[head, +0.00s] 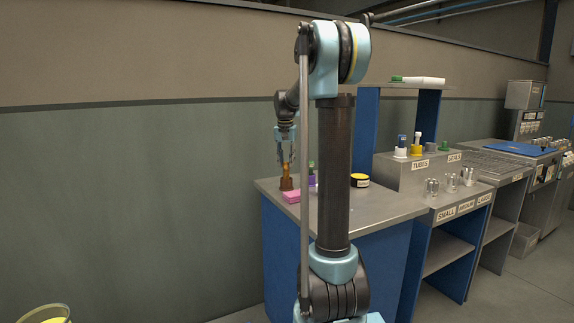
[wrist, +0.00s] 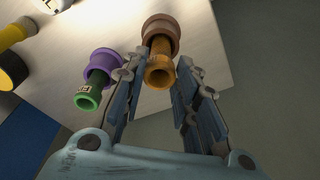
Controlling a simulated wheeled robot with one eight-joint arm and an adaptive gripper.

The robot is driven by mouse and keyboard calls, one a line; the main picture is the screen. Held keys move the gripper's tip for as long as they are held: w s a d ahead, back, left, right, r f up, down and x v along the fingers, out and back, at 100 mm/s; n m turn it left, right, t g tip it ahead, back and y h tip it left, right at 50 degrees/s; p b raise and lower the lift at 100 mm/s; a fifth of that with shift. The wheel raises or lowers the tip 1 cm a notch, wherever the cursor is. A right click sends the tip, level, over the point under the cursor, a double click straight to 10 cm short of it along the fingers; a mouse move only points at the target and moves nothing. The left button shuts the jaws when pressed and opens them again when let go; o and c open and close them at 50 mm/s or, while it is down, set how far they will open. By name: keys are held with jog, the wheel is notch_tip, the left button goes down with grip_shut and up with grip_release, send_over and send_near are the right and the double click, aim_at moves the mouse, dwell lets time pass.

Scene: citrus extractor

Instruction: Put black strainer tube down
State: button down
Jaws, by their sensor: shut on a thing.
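My gripper (head: 286,160) is shut on an orange tube (wrist: 158,72) with a wide brown flanged end (wrist: 160,32). In the wrist view the orange end lies between the fingertips (wrist: 156,72), with the brown end beyond. In the head view the brown part (head: 286,184) is low over the left end of the grey worktop (head: 385,204); I cannot tell whether it touches. No clearly black strainer tube shows. A yellow and black round piece (head: 360,180) stands on the worktop; its dark part (wrist: 10,68) shows at the wrist view's left edge.
A purple and green tube (wrist: 96,78) stands close left of the held tube in the wrist view. A pink block (head: 292,196) lies by the worktop's left edge. The worktop's front middle is clear.

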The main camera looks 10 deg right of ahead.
jog(key=shift+f, duration=0.4)
jog(key=c, duration=1.2)
grip_release()
jog(key=shift+c, duration=0.2)
notch_tip(320, 180, up, 12)
jog(key=s, duration=0.1)
jog(key=shift+s+a, duration=0.25)
jog(key=shift+s, duration=0.15)
